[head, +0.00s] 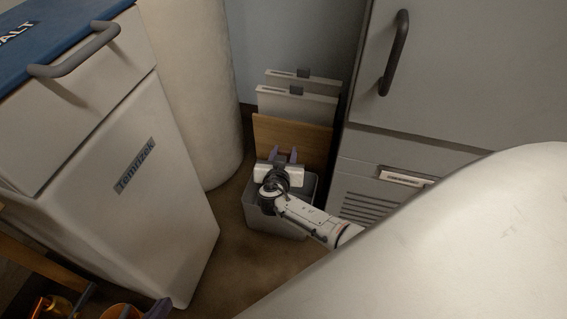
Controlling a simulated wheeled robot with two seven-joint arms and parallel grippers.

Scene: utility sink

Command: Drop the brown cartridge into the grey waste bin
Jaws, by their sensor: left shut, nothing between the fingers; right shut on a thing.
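The grey waste bin (262,219) stands on the floor in the gap between the white cabinet and the grey unit. My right gripper (283,154) is over the bin, with its purple fingers pointing away toward the back. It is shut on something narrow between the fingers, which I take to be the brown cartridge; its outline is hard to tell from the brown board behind. My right wrist and arm hide part of the bin's opening and inside. My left gripper (160,309) shows only as a purple fingertip at the bottom edge. It is shut and empty, far from the bin.
A brown board (292,138) and two pale panels (298,103) stand upright behind the bin. A white column (195,90) is at its left, the grey unit (400,170) with a handle at its right. Bare floor (245,265) lies in front.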

